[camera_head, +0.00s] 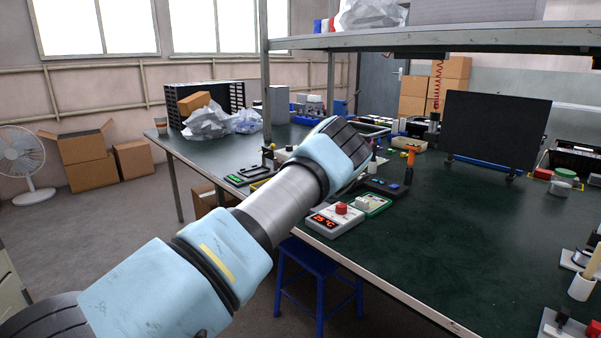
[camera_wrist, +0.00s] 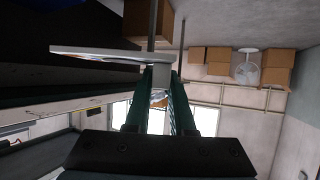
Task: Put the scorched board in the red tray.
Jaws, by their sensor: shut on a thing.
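My gripper (camera_wrist: 160,92) shows in the wrist view with its two dark green fingers close together. A small light grey piece (camera_wrist: 158,74) shows at the fingertips, and I cannot tell whether it is the scorched board. In the head view my arm reaches over the bench and my wrist hides the fingertips and whatever they hold. I cannot make out a scorched board lying on the bench. A small red patch (camera_head: 543,174) shows at the bench's right; I cannot tell whether it is the red tray.
The dark green bench (camera_head: 455,225) has clear room at its middle and front. A red-buttoned grey unit (camera_head: 334,219) stands near the front edge. A black panel (camera_head: 497,130) stands at the back, and a shelf (camera_head: 430,38) hangs above. A blue stool (camera_head: 318,262) stands below.

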